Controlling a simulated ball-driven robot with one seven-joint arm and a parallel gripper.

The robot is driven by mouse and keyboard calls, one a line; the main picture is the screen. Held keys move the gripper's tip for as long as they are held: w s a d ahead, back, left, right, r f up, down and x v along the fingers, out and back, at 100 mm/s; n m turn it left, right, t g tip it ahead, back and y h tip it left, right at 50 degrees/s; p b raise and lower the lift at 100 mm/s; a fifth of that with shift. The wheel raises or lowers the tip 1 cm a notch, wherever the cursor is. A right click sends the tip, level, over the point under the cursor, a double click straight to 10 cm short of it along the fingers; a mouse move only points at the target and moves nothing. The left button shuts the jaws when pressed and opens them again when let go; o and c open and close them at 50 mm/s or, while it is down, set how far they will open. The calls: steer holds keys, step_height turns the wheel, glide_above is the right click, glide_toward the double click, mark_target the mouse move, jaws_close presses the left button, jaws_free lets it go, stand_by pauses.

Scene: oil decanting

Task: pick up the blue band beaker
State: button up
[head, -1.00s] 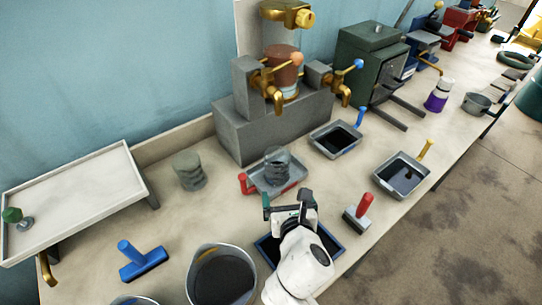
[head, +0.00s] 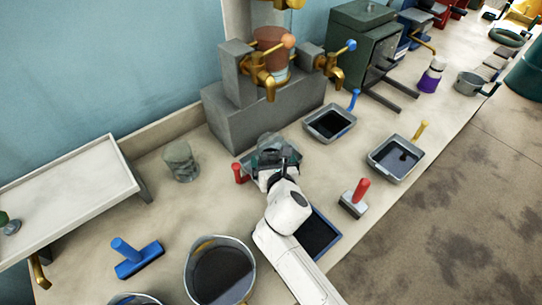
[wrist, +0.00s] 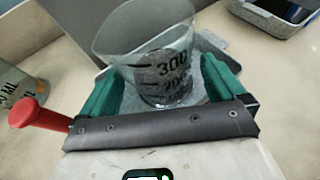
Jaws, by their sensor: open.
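A clear glass beaker (wrist: 150,45) with black 300 and 200 marks stands upright between my gripper's fingers in the wrist view; no blue band shows on it. In the head view its top (head: 270,142) shows beyond my gripper (head: 268,162), and the rest is hidden. My gripper's green fingers (wrist: 160,88) are open, one on each side of the beaker; I cannot tell whether they touch it. Another glass beaker (head: 181,160) stands on the bench to the left; its orange marks show at the left of the wrist view (wrist: 20,88).
A grey tray (wrist: 220,42) with a red handle (head: 239,173) lies under the beaker. A grey block with brass taps (head: 262,110) stands close behind. A blue-handled tray (head: 330,123) is to the right, a grey bucket (head: 190,270) in front.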

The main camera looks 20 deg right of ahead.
steer(key=shift+w+d+f, duration=0.15)
steer(key=shift+w+f, duration=0.1)
steer(key=shift+w, duration=0.3)
steer(key=shift+c, duration=0.4)
steer(key=c, duration=1.1)
